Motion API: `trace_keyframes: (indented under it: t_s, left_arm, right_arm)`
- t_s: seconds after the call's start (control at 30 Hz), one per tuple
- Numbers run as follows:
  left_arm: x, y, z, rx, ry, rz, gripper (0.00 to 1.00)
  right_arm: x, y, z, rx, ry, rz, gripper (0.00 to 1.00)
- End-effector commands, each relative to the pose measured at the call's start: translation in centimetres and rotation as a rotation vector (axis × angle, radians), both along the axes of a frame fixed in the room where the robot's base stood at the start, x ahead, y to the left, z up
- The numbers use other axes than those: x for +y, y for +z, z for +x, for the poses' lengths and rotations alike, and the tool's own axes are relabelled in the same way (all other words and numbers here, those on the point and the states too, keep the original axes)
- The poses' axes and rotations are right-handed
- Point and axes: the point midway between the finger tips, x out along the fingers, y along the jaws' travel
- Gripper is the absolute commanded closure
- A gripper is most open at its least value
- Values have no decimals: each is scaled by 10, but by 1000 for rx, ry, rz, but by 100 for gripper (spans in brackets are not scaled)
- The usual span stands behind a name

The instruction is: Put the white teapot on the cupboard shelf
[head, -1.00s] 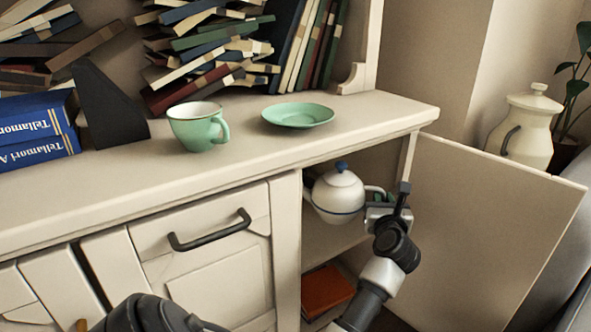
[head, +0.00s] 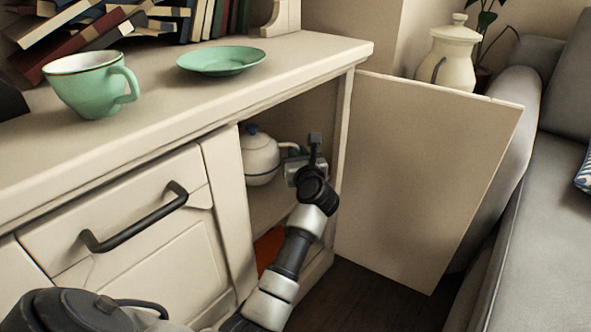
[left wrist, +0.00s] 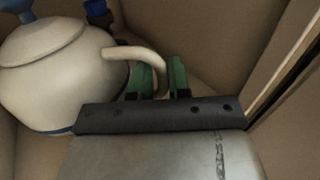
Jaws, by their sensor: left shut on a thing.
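The white teapot (head: 261,160) with a blue knob is inside the open cupboard, upright, over the cupboard shelf (head: 266,207). I cannot tell whether its base touches the shelf. My left gripper (head: 293,161) reaches in through the opening on the teapot's right side, shut on its handle. In the left wrist view the teapot (left wrist: 62,75) fills the left side, and its handle passes between the green fingertips of my left gripper (left wrist: 161,78). The cupboard's front frame hides the teapot's left part in the head view. My right gripper is not in view.
The cupboard door (head: 420,170) stands open to the right. A green cup (head: 88,88) and a green saucer (head: 221,60) are on the countertop above. An orange thing (head: 268,247) lies in the lower compartment. A grey sofa (head: 520,225) is at the right.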

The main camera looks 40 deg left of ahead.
Motion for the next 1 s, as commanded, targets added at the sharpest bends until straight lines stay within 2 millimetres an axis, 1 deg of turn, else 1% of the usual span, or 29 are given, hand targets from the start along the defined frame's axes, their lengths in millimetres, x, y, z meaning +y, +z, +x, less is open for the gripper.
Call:
trace_keyframes:
  t_s: [0.03,0.1,0.2,0.4,0.57,0.67,0.7,0.83,0.87,1.0]
  left_arm:
    - [0,-11,0,3,0,8,100]
    - [0,-21,0,2,1,6,100]
    - [0,-29,0,2,0,6,100]
    - [0,-30,0,0,0,5,100]
    - [0,-30,0,0,0,5,100]
    - [0,-33,0,0,0,4,100]
    - [0,-35,0,1,0,-2,79]
    - [0,-35,0,1,0,-2,60]
    - [0,-35,0,1,0,-2,57]
    - [0,-35,0,1,0,-2,57]
  right_arm:
    - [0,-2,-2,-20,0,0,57]
    - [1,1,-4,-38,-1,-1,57]
    - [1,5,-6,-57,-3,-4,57]
    - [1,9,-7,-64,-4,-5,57]
    - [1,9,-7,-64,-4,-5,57]
    - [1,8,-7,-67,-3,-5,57]
    - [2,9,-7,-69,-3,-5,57]
    - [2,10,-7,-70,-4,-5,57]
    - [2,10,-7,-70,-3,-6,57]
    - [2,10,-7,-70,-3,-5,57]
